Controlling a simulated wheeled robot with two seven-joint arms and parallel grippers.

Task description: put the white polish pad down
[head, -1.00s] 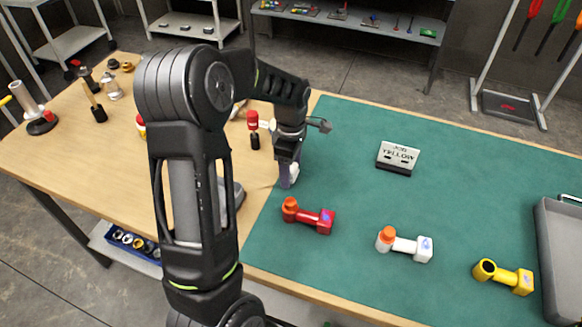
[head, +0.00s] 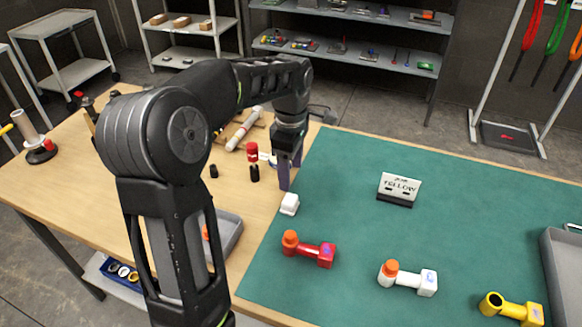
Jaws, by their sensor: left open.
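The white polish pad (head: 289,204) is a small white block in the head view. It rests at the left edge of the green mat (head: 345,160), by the bare wood. My left gripper (head: 289,182) is open and empty, just behind and above the pad, with its fingers pointing down and apart from it. My right gripper does not show.
Red (head: 308,250), white (head: 408,278) and yellow (head: 512,308) pipe-like parts lie on the mat in front. A sign reading YELLOW (head: 398,189) stands on the mat. A grey tray (head: 225,232) is partly behind my left arm. The mat's middle is clear.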

